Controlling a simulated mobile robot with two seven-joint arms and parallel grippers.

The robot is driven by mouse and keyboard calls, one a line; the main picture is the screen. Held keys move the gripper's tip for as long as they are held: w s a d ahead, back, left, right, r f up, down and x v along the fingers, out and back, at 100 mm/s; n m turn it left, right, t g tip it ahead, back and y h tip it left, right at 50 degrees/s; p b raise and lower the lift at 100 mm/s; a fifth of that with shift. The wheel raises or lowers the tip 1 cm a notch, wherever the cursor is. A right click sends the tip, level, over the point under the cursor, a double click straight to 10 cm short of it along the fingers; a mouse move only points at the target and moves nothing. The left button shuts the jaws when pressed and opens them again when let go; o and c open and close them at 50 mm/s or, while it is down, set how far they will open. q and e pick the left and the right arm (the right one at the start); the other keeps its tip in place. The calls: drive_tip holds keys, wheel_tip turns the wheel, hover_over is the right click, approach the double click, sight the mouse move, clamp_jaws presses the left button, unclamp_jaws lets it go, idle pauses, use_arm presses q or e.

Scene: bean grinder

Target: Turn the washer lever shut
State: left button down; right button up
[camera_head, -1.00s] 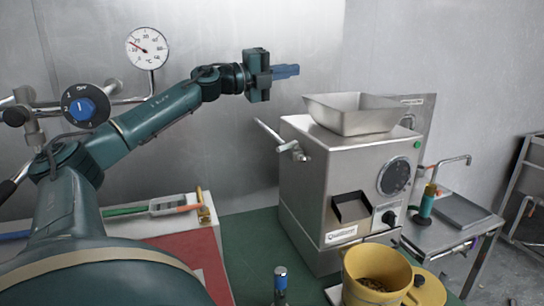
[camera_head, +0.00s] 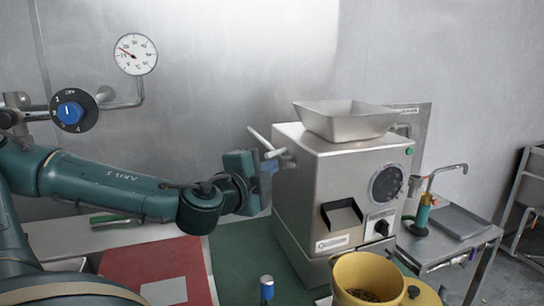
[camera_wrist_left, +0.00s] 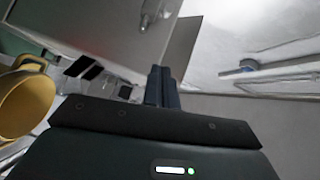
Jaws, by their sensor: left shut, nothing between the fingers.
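The metal grinder (camera_head: 345,180) stands on the green mat. A silver lever (camera_head: 268,142) with a bar and a knob-like end sticks out from its upper left side; nothing I see labels it as the washer lever. My left gripper (camera_head: 270,165) is shut and empty, close to the grinder's left side and just below the lever. Whether it touches either is unclear. In the left wrist view, the shut fingers (camera_wrist_left: 162,84) point toward the grinder's pale side panel (camera_wrist_left: 90,30), with a metal fitting (camera_wrist_left: 152,14) above them. My right gripper is not in view.
A yellow cup (camera_head: 368,272) with dark contents stands in front of the grinder. A small blue-topped cylinder (camera_head: 267,288) stands at the bottom edge. The red mat (camera_head: 150,262) lies below my left arm.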

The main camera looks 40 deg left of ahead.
sight(275, 153)
use_arm(q)
drive_tip(key=w+a+f+p, duration=0.1)
drive_tip(key=w+a+p, duration=0.2)
drive_tip(key=w+a, duration=0.3)
drive_tip(key=shift+d+p+x, duration=0.25)
drive_tip(key=shift+p+x, duration=0.1)
drive_tip(key=shift+x, duration=0.7)
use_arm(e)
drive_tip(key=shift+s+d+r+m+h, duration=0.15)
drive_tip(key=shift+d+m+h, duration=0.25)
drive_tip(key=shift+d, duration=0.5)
use_arm(q)
drive_tip(key=shift+w+f, duration=0.1)
drive_tip(key=shift+w, duration=0.05)
